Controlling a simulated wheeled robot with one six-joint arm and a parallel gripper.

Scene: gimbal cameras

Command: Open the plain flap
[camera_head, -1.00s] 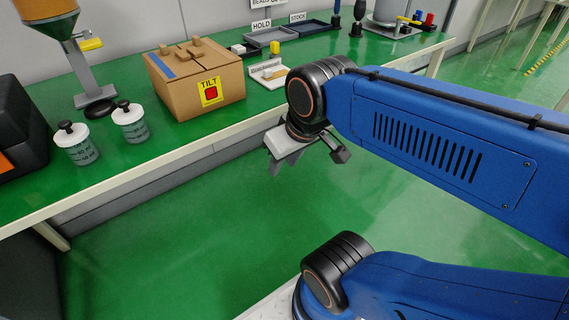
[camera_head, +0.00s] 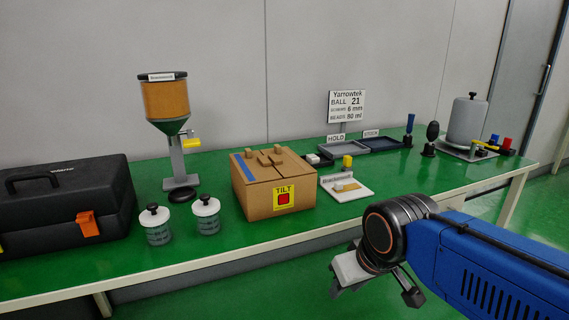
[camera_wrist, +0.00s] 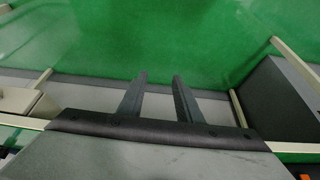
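The cardboard box (camera_head: 257,205) stands on the green bench, with a yellow TILT label on its front. Its top is closed by two flaps meeting at a seam. The left flap bears a blue strip (camera_head: 243,170); the right flap, the plain flap (camera_head: 290,168), has no strip. Small brown blocks sit on the top along the seam. My gripper (camera_head: 340,288) is in front of the bench, to the right of the box and lower, apart from it. The wrist view shows its two fingers (camera_wrist: 158,88) spread with nothing between them; the box is not recognisable there.
Two lidded jars (camera_head: 156,227) stand left of the box, with a hopper (camera_head: 166,100) and black toolbox (camera_head: 65,210) beyond. A white board (camera_head: 346,188) and trays (camera_head: 343,148) are to the right. The bench's front edge lies between gripper and box.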

